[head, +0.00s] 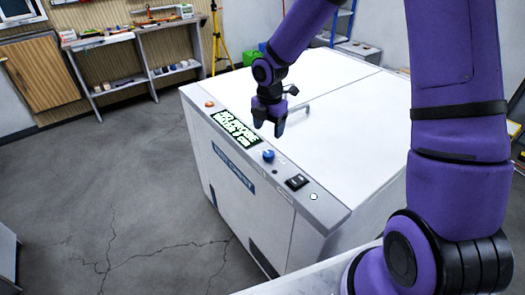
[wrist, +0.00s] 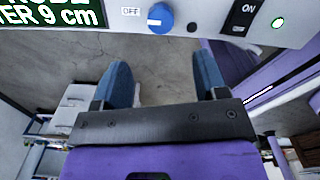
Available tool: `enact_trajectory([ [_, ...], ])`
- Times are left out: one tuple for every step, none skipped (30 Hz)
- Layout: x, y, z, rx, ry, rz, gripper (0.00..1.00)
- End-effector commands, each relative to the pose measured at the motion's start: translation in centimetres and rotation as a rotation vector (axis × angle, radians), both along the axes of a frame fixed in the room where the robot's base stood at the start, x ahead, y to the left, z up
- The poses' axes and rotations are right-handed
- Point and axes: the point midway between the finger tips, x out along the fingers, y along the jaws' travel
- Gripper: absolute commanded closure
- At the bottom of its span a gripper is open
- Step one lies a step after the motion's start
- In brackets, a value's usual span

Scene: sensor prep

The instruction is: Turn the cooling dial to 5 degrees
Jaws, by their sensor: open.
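The blue cooling dial (head: 268,155) is a round knob on the grey control strip along the front top edge of the white chest. In the wrist view the dial (wrist: 160,17) shows at the top middle, with a pale mark on its face and an "OFF" label to its left. My gripper (head: 269,130) is above the chest's top, just behind the dial in the head view. In the wrist view its two blue fingers (wrist: 164,78) are spread wide and empty, apart from the dial. Any degree marks are not readable.
A green-lit display (head: 233,128) and an orange button (head: 209,104) are left of the dial. A black ON switch (head: 297,182) and a small pale light (head: 314,196) are to its right. The white chest lid (head: 340,105) is mostly clear. Open concrete floor lies in front.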

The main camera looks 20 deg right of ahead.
Motion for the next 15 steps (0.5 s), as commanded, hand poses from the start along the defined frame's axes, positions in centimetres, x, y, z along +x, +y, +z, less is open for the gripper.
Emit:
enact_trajectory([
  [-0.1, 0.0, -0.6, 0.0, 0.002, 0.0, 0.33],
  [-0.1, 0.1, -1.0, 0.001, 0.003, 0.001, 0.33],
  [-0.1, 0.1, -1.6, 0.0, 0.004, 0.001, 0.33],
  [-0.1, 0.1, -2.2, 0.0, 0.004, 0.001, 0.33],
  [-0.1, 0.1, -2.7, 0.0, 0.004, 0.001, 0.33],
  [-0.1, 0.1, -3.4, 0.0, 0.004, 0.0, 0.33],
  [-0.1, 0.1, -4.0, 0.0, 0.004, 0.0, 0.33],
  [-0.1, 0.1, -4.5, -0.001, 0.004, 0.0, 0.33],
  [-0.1, 0.1, -5.2, 0.0, 0.004, 0.001, 0.33],
  [-0.1, 0.1, -5.8, 0.0, 0.004, 0.0, 0.33],
  [-0.1, 0.1, -6.3, -0.001, 0.003, -0.001, 0.33],
  [-0.1, 0.1, -6.9, 0.0, 0.002, -0.001, 0.33],
  [-0.1, 0.1, -7.3, -0.001, 0.003, -0.001, 0.33],
  [-0.1, 0.1, -7.7, -0.001, 0.003, 0.0, 0.33],
  [-0.1, 0.1, -8.2, 0.0, 0.002, 0.0, 0.33],
])
